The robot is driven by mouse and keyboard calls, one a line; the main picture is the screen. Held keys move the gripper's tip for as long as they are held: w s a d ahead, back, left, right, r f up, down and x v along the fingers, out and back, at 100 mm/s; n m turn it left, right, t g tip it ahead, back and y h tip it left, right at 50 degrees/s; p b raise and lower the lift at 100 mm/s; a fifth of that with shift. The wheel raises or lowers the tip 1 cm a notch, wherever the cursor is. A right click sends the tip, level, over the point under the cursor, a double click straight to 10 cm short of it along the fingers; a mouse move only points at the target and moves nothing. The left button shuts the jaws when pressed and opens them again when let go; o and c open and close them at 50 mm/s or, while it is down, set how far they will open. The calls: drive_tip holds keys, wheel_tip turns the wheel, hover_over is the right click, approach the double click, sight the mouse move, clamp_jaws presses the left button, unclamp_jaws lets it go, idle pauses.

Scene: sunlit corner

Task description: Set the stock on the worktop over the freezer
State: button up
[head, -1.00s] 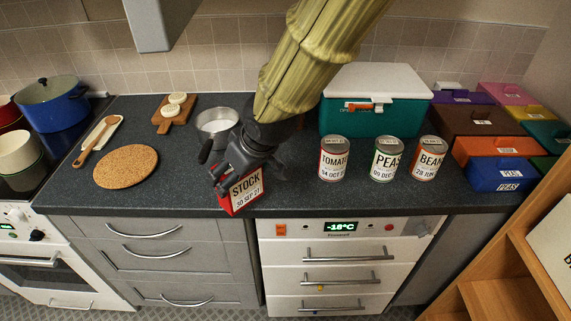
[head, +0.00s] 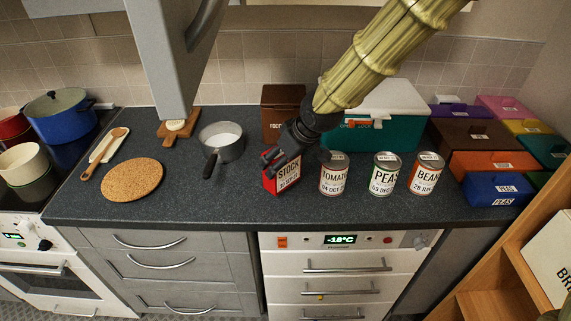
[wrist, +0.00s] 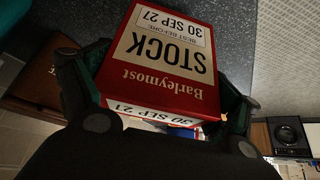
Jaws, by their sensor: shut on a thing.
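The stock (head: 284,178) is a red box with a white label. It stands over the worktop (head: 235,200) at the left end of the row of cans. My gripper (head: 285,158) is shut on it from above and behind; the stock also fills the middle of the wrist view (wrist: 165,60), between the two fingers (wrist: 160,115). I cannot tell whether its base touches the worktop. The freezer (head: 340,268) is the white drawer unit showing -18°C, below that part of the worktop. The stock is above the freezer's left end.
Tomato (head: 334,175), peas (head: 383,175) and bean (head: 426,174) cans stand just right of the stock. A brown box (head: 283,105) and teal cooler (head: 400,130) stand behind. A saucepan (head: 222,146) and cork mat (head: 132,180) are left. Worktop between saucepan and stock is clear.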

sight(286, 167)
drive_tip(key=shift+w+d+r, duration=0.1)
drive_tip(key=shift+w+d, duration=0.1)
drive_tip(key=shift+w, duration=0.1)
drive_tip(key=shift+w+d+f+p, duration=0.15)
drive_tip(key=shift+w+f+p, duration=0.05)
drive_tip(key=shift+f+p, duration=0.6)
drive_tip(key=shift+f, duration=1.05)
drive_tip(key=shift+f, duration=0.15)
drive_tip(key=o, duration=1)
drive_tip(key=shift+c, duration=0.2)
drive_tip(key=b+v, duration=0.2)
drive_tip(key=v, duration=1)
